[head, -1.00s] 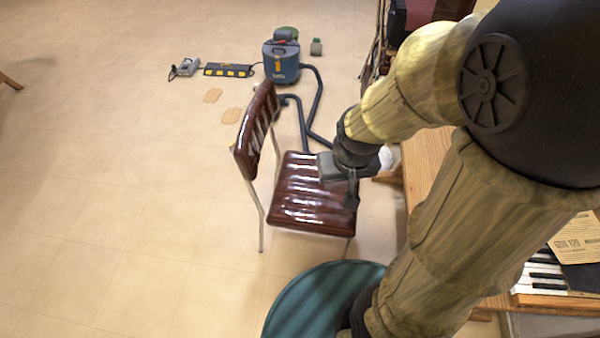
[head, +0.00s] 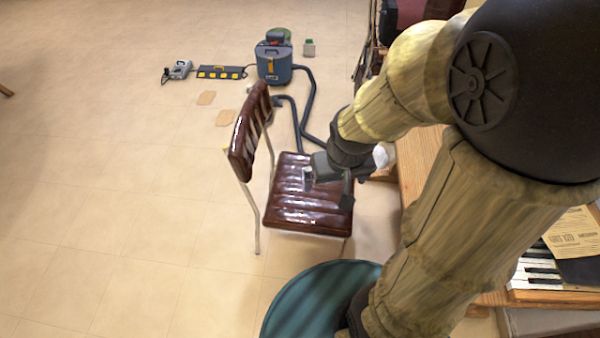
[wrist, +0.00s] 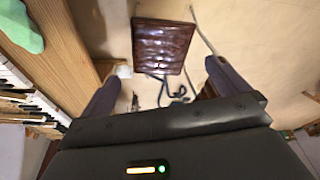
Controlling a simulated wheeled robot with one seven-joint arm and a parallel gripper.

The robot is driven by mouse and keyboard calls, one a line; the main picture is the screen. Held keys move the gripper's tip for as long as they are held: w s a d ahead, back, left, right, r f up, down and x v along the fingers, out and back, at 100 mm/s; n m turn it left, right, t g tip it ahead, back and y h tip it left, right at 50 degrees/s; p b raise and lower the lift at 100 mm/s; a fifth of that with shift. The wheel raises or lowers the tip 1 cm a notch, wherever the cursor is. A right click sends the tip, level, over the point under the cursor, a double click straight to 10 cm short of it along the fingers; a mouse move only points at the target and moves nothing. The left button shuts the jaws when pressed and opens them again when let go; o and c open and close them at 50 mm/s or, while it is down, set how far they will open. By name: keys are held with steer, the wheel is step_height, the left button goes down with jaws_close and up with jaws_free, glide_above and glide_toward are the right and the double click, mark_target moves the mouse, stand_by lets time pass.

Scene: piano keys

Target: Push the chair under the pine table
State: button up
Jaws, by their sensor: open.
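The pine table (head: 416,160) is to the right of the chair, partly hidden behind my arm. My gripper (head: 327,188) is open and empty, above the seat in the head view. In the wrist view the chair seat (wrist: 163,46) shows beyond and between the two fingers (wrist: 160,85), and the table edge (wrist: 62,50) is at the left.
A vacuum cleaner (head: 273,62) with a dark hose (head: 305,110) stands behind the chair. Piano keys (head: 535,270) are at the right.

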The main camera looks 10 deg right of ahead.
steer(key=shift+r, duration=0.1)
steer(key=c, duration=0.4)
steer(key=p+v, duration=0.2)
steer(key=shift+w+r+p, duration=0.25)
steer(key=shift+p, duration=0.05)
steer(key=c, duration=0.7)
steer(key=shift+r+p, duration=0.35)
steer(key=shift+c, duration=0.3)
steer(key=shift+f, duration=0.1)
steer(key=shift+c, duration=1.2)
